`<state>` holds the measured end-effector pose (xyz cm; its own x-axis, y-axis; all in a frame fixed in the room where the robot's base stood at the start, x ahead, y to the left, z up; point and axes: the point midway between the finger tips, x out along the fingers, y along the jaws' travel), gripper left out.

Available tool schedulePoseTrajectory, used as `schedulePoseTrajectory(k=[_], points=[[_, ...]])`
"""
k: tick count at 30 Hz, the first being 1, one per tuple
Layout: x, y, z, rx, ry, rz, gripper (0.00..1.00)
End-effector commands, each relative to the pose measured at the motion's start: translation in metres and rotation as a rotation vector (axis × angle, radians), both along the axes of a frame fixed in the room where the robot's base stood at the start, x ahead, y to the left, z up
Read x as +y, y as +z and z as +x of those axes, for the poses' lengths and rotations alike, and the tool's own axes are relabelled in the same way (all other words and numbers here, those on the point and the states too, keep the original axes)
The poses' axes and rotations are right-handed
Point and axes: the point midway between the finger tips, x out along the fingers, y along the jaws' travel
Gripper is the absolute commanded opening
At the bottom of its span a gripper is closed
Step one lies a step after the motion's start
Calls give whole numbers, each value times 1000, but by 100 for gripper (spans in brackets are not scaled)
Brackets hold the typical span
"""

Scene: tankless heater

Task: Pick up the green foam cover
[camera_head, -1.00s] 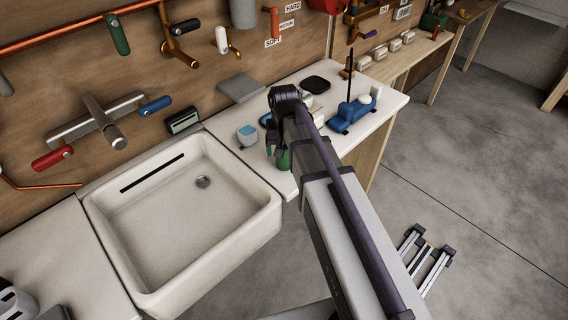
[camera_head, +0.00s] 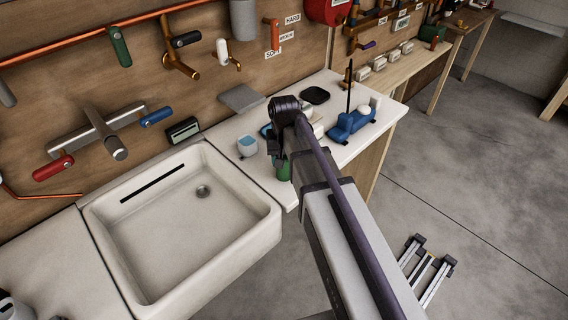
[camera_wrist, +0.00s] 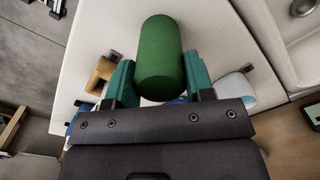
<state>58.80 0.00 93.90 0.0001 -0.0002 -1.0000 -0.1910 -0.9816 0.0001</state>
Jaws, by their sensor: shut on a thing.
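The green foam cover (camera_wrist: 161,60) is a dark green cylinder with rounded ends in the middle of the wrist view. My gripper (camera_wrist: 160,83) has its teal fingers on both sides of the cover's near end and is shut on it. In the head view a bit of the green cover (camera_head: 284,171) shows below my gripper (camera_head: 277,150), by the front edge of the white counter. My arm hides much of the gripper there. I cannot tell whether the cover touches the counter.
A white sink (camera_head: 185,222) lies left of the gripper. On the counter (camera_head: 232,131) stand a light blue cup (camera_head: 247,146), a black dish (camera_head: 315,95) and a blue tool holder (camera_head: 350,124). Pipes and valves line the wooden wall behind. Open floor lies to the right.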

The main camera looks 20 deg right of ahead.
Motion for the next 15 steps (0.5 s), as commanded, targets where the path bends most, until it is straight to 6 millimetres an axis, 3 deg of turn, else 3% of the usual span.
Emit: schedulePoseTrajectory(k=[5, 15], points=[[0, 12, 0, 0, 0, 0, 15], [0, 91, 0, 0, 0, 0, 15]])
